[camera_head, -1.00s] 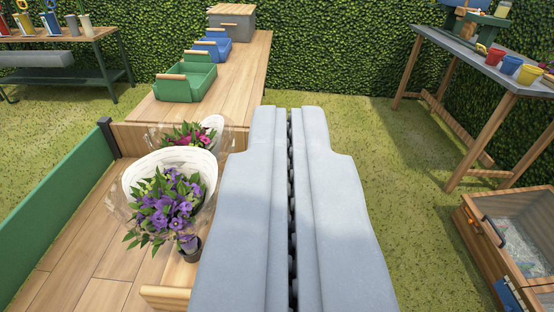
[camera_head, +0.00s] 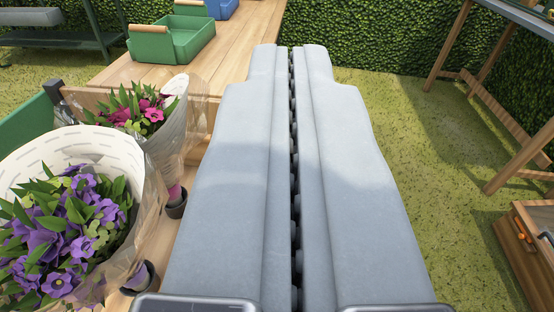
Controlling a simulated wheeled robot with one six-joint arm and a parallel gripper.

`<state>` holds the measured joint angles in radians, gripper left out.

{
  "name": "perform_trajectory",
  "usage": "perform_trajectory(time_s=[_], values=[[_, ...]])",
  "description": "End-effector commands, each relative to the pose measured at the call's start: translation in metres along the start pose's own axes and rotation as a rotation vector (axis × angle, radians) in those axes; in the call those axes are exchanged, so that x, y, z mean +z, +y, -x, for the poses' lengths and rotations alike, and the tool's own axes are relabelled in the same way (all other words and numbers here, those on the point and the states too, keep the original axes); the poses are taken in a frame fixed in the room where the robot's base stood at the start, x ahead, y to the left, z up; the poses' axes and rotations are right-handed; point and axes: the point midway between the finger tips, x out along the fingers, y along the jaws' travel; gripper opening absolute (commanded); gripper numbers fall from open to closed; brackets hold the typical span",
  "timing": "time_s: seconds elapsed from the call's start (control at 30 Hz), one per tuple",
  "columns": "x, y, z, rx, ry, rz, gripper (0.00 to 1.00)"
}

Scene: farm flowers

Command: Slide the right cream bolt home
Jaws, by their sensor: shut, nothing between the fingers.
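My gripper (camera_head: 291,50) fills the middle of the view. Its two long grey fingers lie side by side with only a narrow dark seam between them, shut and empty. They point forward over the grass beside a wooden cart or bench. I cannot make out any cream bolt in this view; my fingers hide much of the middle.
A purple bouquet (camera_head: 66,236) in white wrap stands close at left, with a pink bouquet (camera_head: 135,108) behind it. A wooden table (camera_head: 245,40) carries a green box (camera_head: 172,40) and a blue box (camera_head: 221,8). A wooden crate (camera_head: 520,250) is at right. Grass between is clear.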

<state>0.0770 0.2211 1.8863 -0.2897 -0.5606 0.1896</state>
Motion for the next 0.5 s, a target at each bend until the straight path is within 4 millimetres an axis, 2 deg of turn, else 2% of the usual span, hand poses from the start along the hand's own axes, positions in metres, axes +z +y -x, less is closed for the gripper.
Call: perform_trajectory(time_s=[0.1, 0.5], values=[[0.028, 0.003, -0.023, -0.011, -0.002, -0.003, 0.00], [0.121, 0.009, -0.090, -0.054, 0.003, -0.015, 0.00]])
